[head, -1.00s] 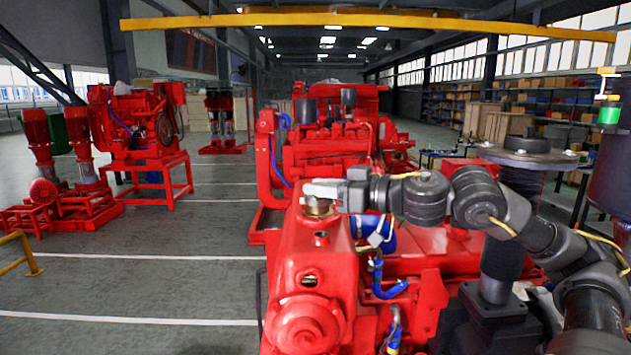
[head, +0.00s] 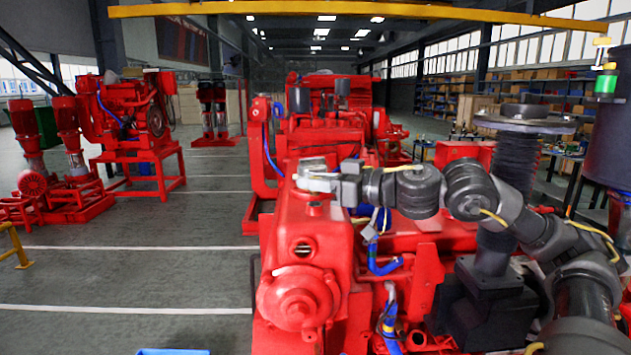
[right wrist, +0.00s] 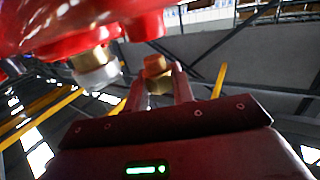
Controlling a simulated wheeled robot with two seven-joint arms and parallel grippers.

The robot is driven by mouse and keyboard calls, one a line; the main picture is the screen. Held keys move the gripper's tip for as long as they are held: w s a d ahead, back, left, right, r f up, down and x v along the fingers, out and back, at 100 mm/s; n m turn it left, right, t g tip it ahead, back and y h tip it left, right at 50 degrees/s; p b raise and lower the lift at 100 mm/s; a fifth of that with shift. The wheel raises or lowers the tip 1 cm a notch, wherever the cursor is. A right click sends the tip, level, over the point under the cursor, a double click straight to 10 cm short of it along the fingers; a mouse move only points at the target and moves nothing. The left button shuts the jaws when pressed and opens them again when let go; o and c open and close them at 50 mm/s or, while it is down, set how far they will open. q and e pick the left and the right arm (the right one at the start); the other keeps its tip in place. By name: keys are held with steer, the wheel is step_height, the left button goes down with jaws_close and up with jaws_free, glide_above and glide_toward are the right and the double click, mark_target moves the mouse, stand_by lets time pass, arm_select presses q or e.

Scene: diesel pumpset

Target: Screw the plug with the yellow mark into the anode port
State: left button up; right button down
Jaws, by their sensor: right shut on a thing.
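The red housing (head: 285,225) has a short red port collar (head: 313,208) on top. My right gripper (head: 318,182) is just above that collar. In the right wrist view, its fingers (right wrist: 160,88) are shut on a small brass plug (right wrist: 157,72). That view is inverted, and the plug lines up with a red boss (right wrist: 145,25) of the housing with what looks like a small gap. A brass and white fitting (right wrist: 95,67) sits on the housing beside it. I cannot make out a yellow mark or port label. My left gripper is not in view.
Blue hoses (head: 378,262) run along the right of the housing. Other red pumpsets (head: 135,115) stand at the back left. The floor to the left is open.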

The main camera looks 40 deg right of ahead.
steer(key=shift+f, duration=0.3)
steer(key=shift+f+n+g+y+b, duration=0.3)
steer(key=shift+n+y+b, duration=0.2)
steer(key=shift+y+b, duration=0.3)
steer(key=shift+r+n+g+y, duration=0.2)
steer(key=shift+n+g+y, duration=0.3)
steer(key=shift+n+y, duration=0.15)
steer(key=shift+r+n+g+y, duration=0.2)
steer(key=shift+n+g+y, duration=0.2)
steer(key=shift+y, duration=0.25)
steer(key=shift+w+d+r+n+g+y+p, duration=0.1)
steer(key=shift+r+n+g+y+p, duration=0.05)
steer(key=shift+n+g+y+p, duration=0.4)
steer(key=shift+d+r+n+g+y+p, duration=0.1)
steer(key=shift+n+g+y+p, duration=0.35)
steer(key=shift+p, duration=0.2)
steer(key=shift+a+f+n+g+y, duration=0.1)
steer(key=shift+f+n+g+y, duration=0.05)
steer(key=shift+n+g+y, duration=0.15)
steer(key=shift+f+g+p, duration=0.1)
steer(key=shift+g+p, duration=0.2)
steer(key=shift+a+f, duration=0.1)
